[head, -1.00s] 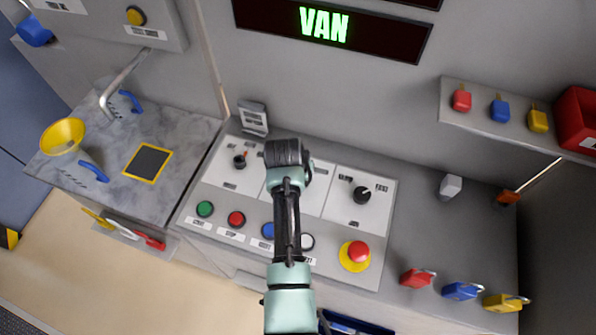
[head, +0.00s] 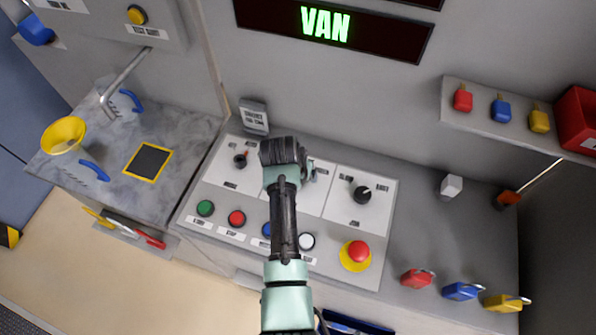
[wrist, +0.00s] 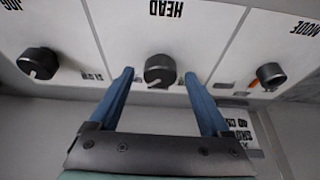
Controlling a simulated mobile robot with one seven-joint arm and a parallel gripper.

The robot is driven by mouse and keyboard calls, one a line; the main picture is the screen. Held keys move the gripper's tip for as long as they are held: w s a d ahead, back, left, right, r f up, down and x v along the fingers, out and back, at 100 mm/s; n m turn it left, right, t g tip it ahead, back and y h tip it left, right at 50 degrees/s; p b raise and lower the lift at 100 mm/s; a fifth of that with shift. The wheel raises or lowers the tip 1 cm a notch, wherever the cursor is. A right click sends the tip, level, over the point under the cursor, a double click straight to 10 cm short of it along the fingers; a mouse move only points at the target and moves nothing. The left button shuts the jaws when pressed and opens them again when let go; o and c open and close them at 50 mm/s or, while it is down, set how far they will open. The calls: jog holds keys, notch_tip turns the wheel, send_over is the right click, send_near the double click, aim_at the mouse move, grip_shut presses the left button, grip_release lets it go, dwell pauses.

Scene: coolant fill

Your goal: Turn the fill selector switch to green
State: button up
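No switch with a readable fill label shows. A panel (head: 213,179) holds three rotary switches. The middle black knob (wrist: 160,70), under the upside-down word HEAD, has its white pointer toward the bottom of the wrist view. My gripper (wrist: 159,76) is open, its two blue fingers on either side of this knob in the picture; contact cannot be told. The right knob (head: 362,193) also shows in the wrist view (wrist: 38,63). In the head view my arm hides the middle knob.
Green (head: 205,208), red (head: 237,218), blue and white (head: 306,241) push buttons line the panel's front. A red emergency-type button (head: 358,251) sits at the right. A small grey sign (head: 253,116) stands behind. A display (head: 332,28) reads VAN in green.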

jog(key=shift+r, duration=0.1)
jog(key=v, duration=1.2)
jog(key=shift+s+r+b, duration=0.2)
jog(key=shift+r+b, duration=0.15)
jog(key=shift+b, duration=0.1)
jog(key=shift+a, duration=0.1)
